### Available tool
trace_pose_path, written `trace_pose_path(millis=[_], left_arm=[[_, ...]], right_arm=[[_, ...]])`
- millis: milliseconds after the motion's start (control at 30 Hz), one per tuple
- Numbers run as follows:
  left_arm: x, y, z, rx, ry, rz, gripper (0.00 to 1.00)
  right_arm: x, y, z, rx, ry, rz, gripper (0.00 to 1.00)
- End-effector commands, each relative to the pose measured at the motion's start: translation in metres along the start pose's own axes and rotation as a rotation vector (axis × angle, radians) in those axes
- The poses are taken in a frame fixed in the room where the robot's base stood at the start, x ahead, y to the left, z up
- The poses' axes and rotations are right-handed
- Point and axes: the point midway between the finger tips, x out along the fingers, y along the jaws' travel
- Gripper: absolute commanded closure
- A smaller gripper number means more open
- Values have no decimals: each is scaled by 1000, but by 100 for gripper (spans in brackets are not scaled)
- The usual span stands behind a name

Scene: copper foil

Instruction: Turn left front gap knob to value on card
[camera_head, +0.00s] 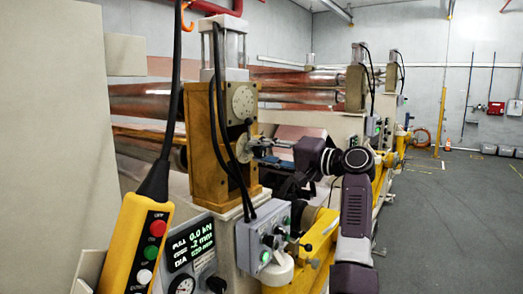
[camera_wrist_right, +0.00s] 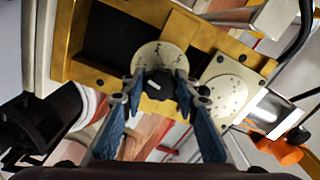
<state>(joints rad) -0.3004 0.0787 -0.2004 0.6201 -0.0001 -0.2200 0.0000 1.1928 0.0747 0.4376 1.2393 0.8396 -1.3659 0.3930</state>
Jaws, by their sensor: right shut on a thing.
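A black knob (camera_wrist_right: 158,86) with a white pointer mark sits in front of a round pale scale plate (camera_wrist_right: 159,58) on the yellow-brown roll stand (camera_wrist_right: 232,50). My right gripper (camera_wrist_right: 160,78) has its two blue fingers around the knob, one on each side, shut on it. In the head view my right gripper (camera_head: 257,144) reaches from the right to the front of the stand (camera_head: 203,150), and its fingers hide most of the knob. The scale's marks are too small to read. I cannot make out a card with a value. My left gripper is not in view.
A round dotted plate (camera_head: 243,102) is above the gripper. A yellow pendant (camera_head: 137,240) hangs at the left, beside a green-lit display (camera_head: 190,246). A grey switch box (camera_head: 262,240) is below the stand. Black cables cross its front.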

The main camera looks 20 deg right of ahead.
Motion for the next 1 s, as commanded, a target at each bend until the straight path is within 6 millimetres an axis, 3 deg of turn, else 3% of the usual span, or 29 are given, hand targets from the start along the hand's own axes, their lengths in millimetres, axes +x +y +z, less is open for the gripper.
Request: trace_pose_path(millis=[600, 1000], left_arm=[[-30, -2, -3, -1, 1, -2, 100], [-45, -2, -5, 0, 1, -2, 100]], right_arm=[[-1, -3, -2, 569, 4, -2, 96], [-1, -2, -2, 792, 5, -2, 96]])
